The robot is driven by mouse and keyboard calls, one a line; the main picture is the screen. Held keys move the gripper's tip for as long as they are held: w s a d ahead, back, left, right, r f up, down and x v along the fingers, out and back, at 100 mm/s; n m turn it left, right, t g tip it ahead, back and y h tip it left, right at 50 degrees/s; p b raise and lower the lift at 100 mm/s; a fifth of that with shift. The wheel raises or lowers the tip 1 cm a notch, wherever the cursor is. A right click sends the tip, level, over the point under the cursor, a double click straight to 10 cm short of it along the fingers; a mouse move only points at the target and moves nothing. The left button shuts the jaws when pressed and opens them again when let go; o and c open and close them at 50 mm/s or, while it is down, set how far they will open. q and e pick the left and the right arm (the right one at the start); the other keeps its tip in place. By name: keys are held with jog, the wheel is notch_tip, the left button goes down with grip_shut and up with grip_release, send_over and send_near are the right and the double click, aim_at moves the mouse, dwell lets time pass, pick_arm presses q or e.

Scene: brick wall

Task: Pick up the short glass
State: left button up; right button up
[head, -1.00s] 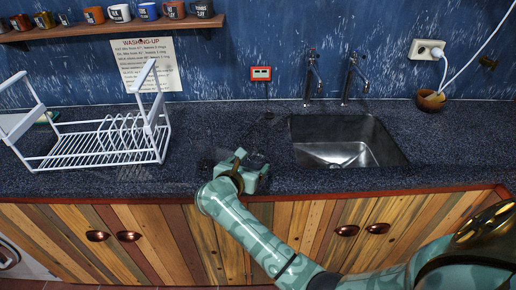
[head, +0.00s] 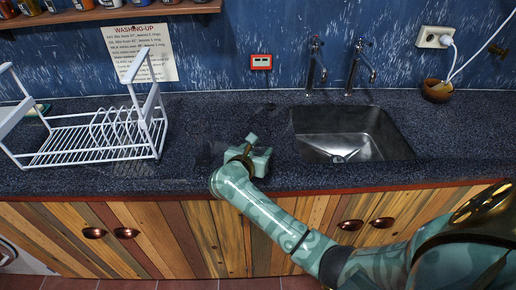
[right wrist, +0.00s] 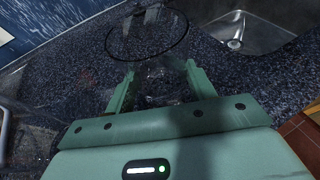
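A clear short glass shows in the right wrist view, its dark round rim (right wrist: 147,58) at the top centre and its see-through body below. My right gripper (right wrist: 158,72) is open, with one finger on each side of the glass's lower part. I cannot tell whether the fingers touch it. In the head view my right gripper (head: 255,148) is low over the dark speckled counter (head: 190,125), left of the sink. The glass is hard to make out there. My left gripper is in neither view.
A white dish rack (head: 95,140) stands on the counter to the left. A metal sink (head: 375,145) is set in to the right, with two taps (head: 316,75) behind it. A brown bowl (head: 436,92) sits at the back right. The counter's front edge runs under my right arm.

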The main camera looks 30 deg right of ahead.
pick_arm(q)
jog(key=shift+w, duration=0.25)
pick_arm(e)
jog(key=shift+r+p, duration=0.55)
jog(key=shift+r, duration=0.2)
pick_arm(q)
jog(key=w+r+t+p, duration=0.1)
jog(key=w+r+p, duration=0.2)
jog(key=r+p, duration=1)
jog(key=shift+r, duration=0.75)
pick_arm(e)
jog(key=s+a+r, duration=0.3)
jog(key=s+r, duration=0.8)
jog(key=s, duration=0.2)
jog(key=shift+s+a+r, duration=0.2)
jog(key=shift+s+a, duration=0.05)
jog(key=shift+d, duration=0.1)
